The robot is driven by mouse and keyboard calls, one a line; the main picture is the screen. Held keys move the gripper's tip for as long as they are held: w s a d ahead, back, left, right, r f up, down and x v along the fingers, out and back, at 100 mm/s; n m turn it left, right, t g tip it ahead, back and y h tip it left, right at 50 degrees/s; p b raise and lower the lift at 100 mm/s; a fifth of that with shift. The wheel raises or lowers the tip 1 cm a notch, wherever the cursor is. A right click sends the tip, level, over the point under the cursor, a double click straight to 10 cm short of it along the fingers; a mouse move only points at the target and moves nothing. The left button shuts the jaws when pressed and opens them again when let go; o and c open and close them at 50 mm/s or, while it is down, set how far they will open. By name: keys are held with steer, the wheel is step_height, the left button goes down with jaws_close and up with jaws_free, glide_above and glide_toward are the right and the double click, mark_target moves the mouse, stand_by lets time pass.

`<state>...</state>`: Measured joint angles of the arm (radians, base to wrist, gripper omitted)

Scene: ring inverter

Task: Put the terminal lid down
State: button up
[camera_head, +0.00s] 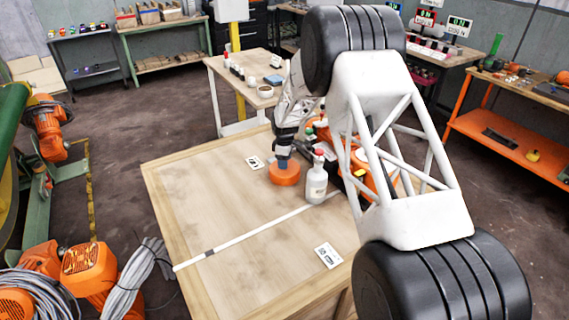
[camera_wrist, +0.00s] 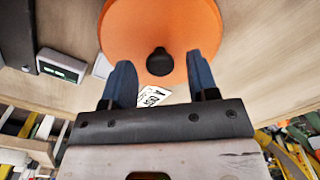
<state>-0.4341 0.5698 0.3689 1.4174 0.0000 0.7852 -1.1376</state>
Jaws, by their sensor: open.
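The orange round piece with a black knob, which looks like the terminal lid (camera_head: 284,176), rests on the wooden table (camera_head: 215,205). It also shows in the wrist view (camera_wrist: 160,25), where its knob sits between my fingers. My gripper (camera_head: 284,156) is above the lid with its blue fingers pointing down at it. In the wrist view my gripper (camera_wrist: 160,66) has its fingers apart, one on each side of the knob, with gaps visible. Part of the lid's top is hidden by my gripper in the head view.
A white bottle with a red top (camera_head: 317,182) stands just right of the lid. Orange equipment (camera_head: 357,178) is partly hidden behind my arm. Printed cards lie near the lid (camera_head: 255,163) and at the front (camera_head: 328,256). A white strip (camera_head: 245,236) crosses the table; its left side is clear.

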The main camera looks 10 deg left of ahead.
step_height(320, 180, up, 11)
stand_by(0.5)
steer(key=shift+f, duration=0.1)
stand_by(0.7)
steer(key=s+d+r+m+t, duration=0.1)
steer(key=s+d+r+m, duration=0.8)
steer(key=s+d+r, duration=1.7)
steer(key=s+d+m, duration=0.3)
steer(key=s+d, duration=0.2)
steer(key=s, duration=0.5)
steer(key=s+d+f+m+t, duration=0.1)
steer(key=s+d+m, duration=0.2)
steer(key=s, duration=0.8)
steer(key=s+d+m, duration=0.3)
steer(key=s+d, duration=0.3)
steer(key=s, duration=0.4)
steer(key=shift+s+d+f+t, duration=0.2)
steer(key=shift+s+d+t, duration=0.1)
steer(key=shift+d, duration=0.1)
